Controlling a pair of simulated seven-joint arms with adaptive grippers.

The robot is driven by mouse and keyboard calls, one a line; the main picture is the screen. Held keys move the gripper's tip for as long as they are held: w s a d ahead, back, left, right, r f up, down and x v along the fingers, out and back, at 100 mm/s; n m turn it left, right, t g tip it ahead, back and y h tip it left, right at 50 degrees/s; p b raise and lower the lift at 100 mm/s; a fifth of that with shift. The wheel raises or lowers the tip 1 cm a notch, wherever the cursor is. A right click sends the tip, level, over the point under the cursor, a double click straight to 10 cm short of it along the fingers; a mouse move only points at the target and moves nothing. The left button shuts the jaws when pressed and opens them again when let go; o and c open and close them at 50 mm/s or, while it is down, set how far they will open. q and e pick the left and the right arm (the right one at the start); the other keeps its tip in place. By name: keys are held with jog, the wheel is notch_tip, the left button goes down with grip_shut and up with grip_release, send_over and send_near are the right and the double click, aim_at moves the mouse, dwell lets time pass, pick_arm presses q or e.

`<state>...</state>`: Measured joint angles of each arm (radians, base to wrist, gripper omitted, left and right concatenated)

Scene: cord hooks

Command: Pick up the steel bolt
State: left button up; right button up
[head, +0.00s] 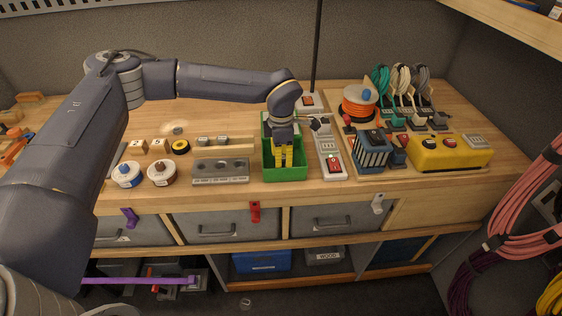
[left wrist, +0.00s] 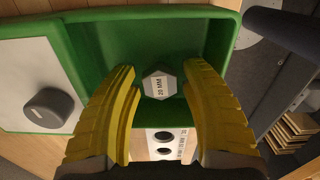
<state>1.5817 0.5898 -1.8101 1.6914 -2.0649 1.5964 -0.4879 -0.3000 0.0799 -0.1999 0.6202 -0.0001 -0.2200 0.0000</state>
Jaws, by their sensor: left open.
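The steel bolt (left wrist: 160,84), a grey hexagonal head marked "20 MM", lies in the green tray (left wrist: 50,27) in the left wrist view. My left gripper (left wrist: 161,70) has its two yellow fingers apart, one on each side of the bolt in that view. I cannot tell whether they touch it. In the head view my left gripper (head: 282,157) points down into the green tray (head: 285,174), and I cannot make out the bolt there. My right gripper is in neither view.
A grey block with holes (head: 221,172) stands left of the tray. A power strip (head: 330,160) lies close on its right. Tape rolls (head: 162,173), a yellow control box (head: 450,153), an orange cord reel (head: 360,104) and hung cords (head: 403,82) take up other bench space.

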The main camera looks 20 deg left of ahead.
pick_arm(q)
grip_shut()
dwell(0.3)
jog(key=shift+r, duration=0.1)
